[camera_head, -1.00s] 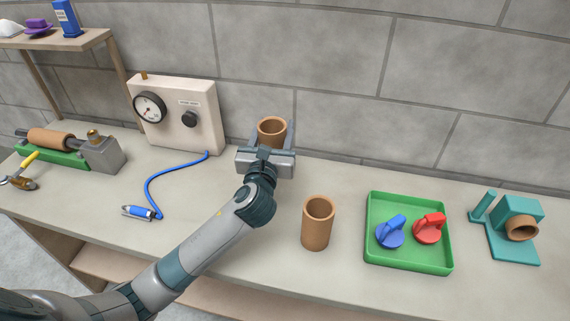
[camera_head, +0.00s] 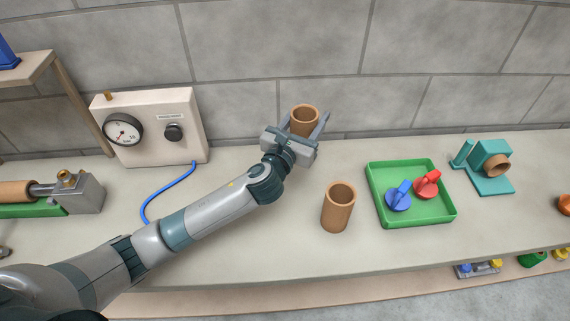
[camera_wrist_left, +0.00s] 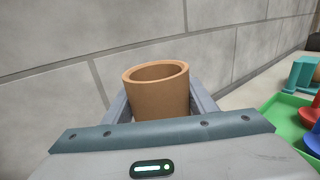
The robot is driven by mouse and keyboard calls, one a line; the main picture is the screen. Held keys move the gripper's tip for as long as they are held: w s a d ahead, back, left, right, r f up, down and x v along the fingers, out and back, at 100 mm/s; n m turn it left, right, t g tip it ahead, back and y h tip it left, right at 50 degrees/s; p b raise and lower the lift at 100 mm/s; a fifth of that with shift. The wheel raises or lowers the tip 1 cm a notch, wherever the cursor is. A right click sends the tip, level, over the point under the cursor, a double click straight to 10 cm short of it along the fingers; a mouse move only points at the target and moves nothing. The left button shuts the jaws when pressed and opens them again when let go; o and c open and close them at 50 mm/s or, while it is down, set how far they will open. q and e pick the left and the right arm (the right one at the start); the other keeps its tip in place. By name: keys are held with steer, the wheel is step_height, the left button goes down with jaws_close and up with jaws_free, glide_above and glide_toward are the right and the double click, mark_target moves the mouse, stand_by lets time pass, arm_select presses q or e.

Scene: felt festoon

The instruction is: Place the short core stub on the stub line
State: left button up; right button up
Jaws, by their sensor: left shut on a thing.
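My left gripper (camera_head: 306,122) is shut on a brown core tube (camera_head: 304,118), held upright above the back of the bench, in front of the wall. In the left wrist view this tube (camera_wrist_left: 158,98) stands between the two grey fingers, its open top facing up and its lower end hidden by the gripper body. A second brown tube (camera_head: 338,208) stands upright on the bench, in front and to the right of the gripper. I cannot make out a stub line. My right gripper is not in view.
A green tray (camera_head: 447,216) with a blue knob (camera_head: 399,198) and a red knob (camera_head: 428,184) lies right of the standing tube. A teal fixture (camera_head: 489,160) holds a short brown ring (camera_head: 497,166). A gauge box (camera_head: 150,130) with a blue hose (camera_head: 170,188) stands left.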

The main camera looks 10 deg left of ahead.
arm_select(q)
steer(key=shift+d, duration=0.1)
steer(key=s+a+f, duration=0.1)
steer(key=a+f, duration=0.2)
steer(key=a, duration=0.2)
steer(key=s+a+f+p, duration=0.1)
steer(key=a+f, duration=0.3)
steer(key=a, duration=0.2)
steer(key=shift+a, duration=0.3)
steer(key=shift+s, duration=0.1)
steer(key=shift+f, duration=2)
steer(key=shift+f+b, duration=0.25)
steer(key=shift+b, duration=0.2)
steer(key=o, duration=1.2)
steer(key=shift+r, duration=0.1)
steer(key=shift+r, duration=0.15)
